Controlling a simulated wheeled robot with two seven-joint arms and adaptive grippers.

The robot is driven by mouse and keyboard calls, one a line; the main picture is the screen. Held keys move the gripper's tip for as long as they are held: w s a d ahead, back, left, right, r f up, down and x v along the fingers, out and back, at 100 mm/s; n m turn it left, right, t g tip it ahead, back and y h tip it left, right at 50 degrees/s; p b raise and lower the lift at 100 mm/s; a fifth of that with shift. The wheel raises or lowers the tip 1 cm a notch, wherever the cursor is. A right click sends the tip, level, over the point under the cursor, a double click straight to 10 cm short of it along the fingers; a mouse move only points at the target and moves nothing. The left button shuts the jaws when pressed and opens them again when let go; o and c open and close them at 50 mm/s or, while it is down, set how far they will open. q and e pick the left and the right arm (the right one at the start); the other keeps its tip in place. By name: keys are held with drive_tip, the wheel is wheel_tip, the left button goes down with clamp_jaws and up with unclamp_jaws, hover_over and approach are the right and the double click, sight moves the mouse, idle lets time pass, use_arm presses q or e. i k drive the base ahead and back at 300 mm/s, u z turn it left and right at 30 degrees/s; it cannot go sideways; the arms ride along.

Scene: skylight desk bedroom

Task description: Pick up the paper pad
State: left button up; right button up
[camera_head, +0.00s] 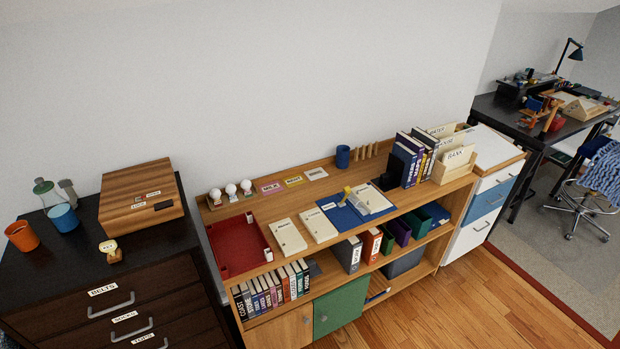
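Two cream rectangular pads or booklets lie flat side by side on the wooden shelf top: a left cream pad (289,237) and a right cream pad (319,225). Another cream pad-like item (377,200) lies on a blue mat (345,217), with a yellow object (347,191) beside it. The labels are too small to read, so I cannot tell which one is the paper pad. Neither of my grippers is in view.
A red tray (239,246) is left of the pads. Books (410,158) and file holders (455,162) stand at the right end. White bulbs (231,190), small cards (293,180) and a blue cup (342,156) line the back. Wooden floor (440,315) is clear in front.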

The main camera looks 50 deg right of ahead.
sight(377, 203)
drive_tip(key=z, duration=2.15)
